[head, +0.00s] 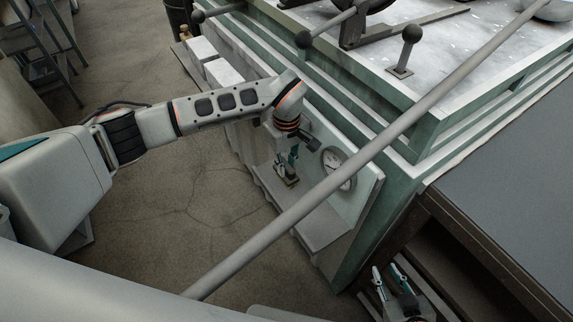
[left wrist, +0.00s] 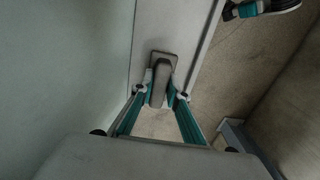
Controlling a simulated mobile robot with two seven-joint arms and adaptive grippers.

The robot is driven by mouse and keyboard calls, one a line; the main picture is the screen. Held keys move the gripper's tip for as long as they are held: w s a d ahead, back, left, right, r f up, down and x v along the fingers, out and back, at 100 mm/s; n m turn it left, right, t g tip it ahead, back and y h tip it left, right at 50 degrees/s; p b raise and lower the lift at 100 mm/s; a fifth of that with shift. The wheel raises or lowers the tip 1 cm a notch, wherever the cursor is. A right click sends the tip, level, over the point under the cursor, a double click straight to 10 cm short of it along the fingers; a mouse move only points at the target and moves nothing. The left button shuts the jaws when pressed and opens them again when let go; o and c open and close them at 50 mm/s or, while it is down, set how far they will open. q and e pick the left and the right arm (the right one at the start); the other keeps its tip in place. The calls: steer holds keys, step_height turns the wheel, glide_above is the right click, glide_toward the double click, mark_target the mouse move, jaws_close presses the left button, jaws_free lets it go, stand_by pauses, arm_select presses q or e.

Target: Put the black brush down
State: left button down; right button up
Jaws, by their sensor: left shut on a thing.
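My left gripper (head: 288,168) reaches down beside the green-grey machine, near its pale lower ledge. It is shut on the black brush, whose dark block (head: 290,181) shows small below the fingers in the head view. In the left wrist view the fingers (left wrist: 160,93) close around the brush's grey-looking grip (left wrist: 160,75), and its flat end lies beyond the fingertips over a pale strip. I cannot tell whether the brush touches that surface. My right gripper (head: 390,273) is at the bottom right of the head view, its fingers apart and nothing seen between them.
A long grey pole (head: 330,180) crosses the head view diagonally in front of the machine (head: 385,150). A round gauge (head: 337,168) sits on a panel beside my left gripper. A dark-framed table (head: 510,180) stands at the right. Bare floor (head: 190,190) lies at the left.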

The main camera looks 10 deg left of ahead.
mark_target(287, 165)
arm_select(q)
steer(key=shift+f, duration=0.1)
steer(key=c, duration=2)
jaws_free()
steer(key=shift+o, duration=0.2)
step_height(287, 165, up, 8)
steer(key=shift+f, duration=0.1)
